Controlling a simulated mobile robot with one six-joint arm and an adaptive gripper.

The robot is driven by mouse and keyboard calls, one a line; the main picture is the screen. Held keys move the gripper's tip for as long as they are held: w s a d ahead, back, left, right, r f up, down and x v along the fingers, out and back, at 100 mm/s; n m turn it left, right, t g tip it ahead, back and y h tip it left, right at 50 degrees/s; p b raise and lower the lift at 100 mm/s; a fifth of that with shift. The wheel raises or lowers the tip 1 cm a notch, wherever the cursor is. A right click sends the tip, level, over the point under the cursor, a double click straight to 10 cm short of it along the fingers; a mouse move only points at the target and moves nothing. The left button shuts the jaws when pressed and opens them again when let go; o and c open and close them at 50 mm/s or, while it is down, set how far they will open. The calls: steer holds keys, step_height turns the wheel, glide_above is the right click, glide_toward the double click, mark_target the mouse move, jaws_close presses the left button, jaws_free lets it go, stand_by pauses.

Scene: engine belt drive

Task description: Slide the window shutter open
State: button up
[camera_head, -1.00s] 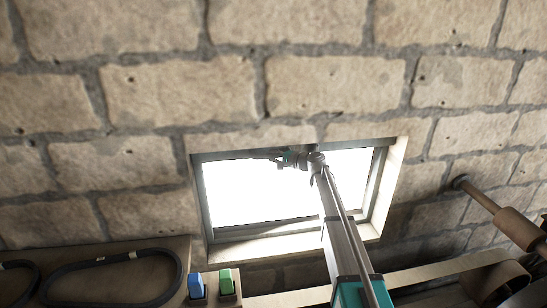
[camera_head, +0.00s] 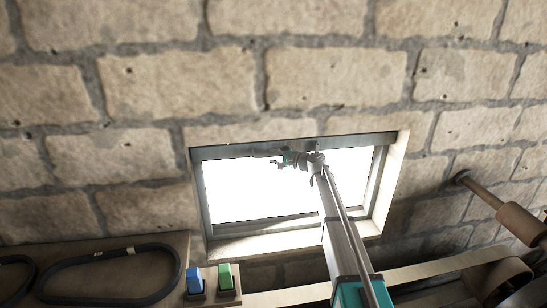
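The window (camera_head: 206,215) is a framed opening in the stone wall, with bright white light filling most of it. A grey band that looks like the shutter (camera_head: 240,149) lies along the top of the opening, with a small knob-like piece (camera_head: 316,146) on it. My gripper (camera_head: 274,164) is in front of the bright opening, just below the grey band, pointing left. Its fingers look spread apart with nothing between them. My wrist covers part of the window's upper middle, and my arm hides part of its lower right. Whether the gripper touches the band is too small to tell.
Below left is a wooden board (camera_head: 180,245) with a black belt loop (camera_head: 110,275). A blue switch (camera_head: 194,280) and a green switch (camera_head: 226,276) stand beside it. A rod with a brown roller (camera_head: 515,222) and a wooden beam (camera_head: 440,270) are at right.

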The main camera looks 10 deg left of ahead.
step_height(320, 180, down, 28)
steer(key=b, duration=2.7)
steer(key=shift+f+b, duration=0.25)
steer(key=shift+b, duration=0.1)
steer(key=shift+s+d, duration=0.1)
steer(key=shift+d, duration=0.05)
steer(key=p+v, duration=0.2)
steer(key=v, duration=1.3)
steer(key=shift+s+d, duration=0.2)
steer(key=shift+d, duration=0.05)
stand_by(1.4)
stand_by(0.4)
